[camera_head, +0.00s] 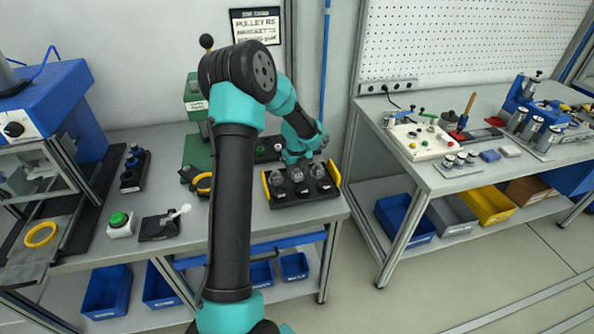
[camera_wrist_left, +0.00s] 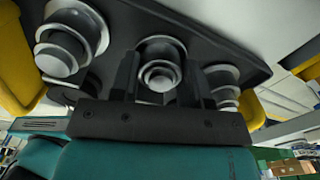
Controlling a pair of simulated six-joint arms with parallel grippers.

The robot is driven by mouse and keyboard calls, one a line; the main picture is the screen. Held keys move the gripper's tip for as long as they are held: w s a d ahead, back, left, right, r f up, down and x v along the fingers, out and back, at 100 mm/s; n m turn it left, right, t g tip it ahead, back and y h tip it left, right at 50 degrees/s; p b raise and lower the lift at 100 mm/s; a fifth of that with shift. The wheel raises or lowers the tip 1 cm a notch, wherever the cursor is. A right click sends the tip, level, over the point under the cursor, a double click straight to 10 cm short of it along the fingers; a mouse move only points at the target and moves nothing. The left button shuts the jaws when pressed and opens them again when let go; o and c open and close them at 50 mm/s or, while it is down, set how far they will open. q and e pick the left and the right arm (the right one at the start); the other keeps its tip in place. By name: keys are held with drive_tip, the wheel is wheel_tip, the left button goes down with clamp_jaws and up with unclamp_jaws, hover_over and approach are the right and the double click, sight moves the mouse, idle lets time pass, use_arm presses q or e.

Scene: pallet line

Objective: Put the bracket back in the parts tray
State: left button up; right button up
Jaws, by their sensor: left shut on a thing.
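The parts tray (camera_head: 304,203) is black with yellow end handles and sits at the right end of the near bench, with several grey round parts in it. My left gripper (camera_head: 299,164) is over its back middle, pointing down. In the left wrist view my left gripper (camera_wrist_left: 163,78) has its dark fingers on both sides of a grey stepped round part, which I take as the bracket (camera_wrist_left: 158,77), and is shut on it. The part is at the middle of the tray (camera_wrist_left: 228,38); whether it touches the tray floor I cannot tell. My right gripper is not in view.
A green button box (camera_head: 120,223) and a black holder with a white lever (camera_head: 160,226) stand left of my arm. A blue machine (camera_head: 62,105) is at far left. A second bench (camera_head: 455,181) with fixtures stands right, across a gap.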

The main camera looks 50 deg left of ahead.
use_arm(q)
drive_tip(key=o, duration=1.1)
drive_tip(key=shift+r, duration=0.1)
wheel_tip(320, 180, up, 12)
drive_tip(key=shift+r, duration=0.1)
idle(0.3)
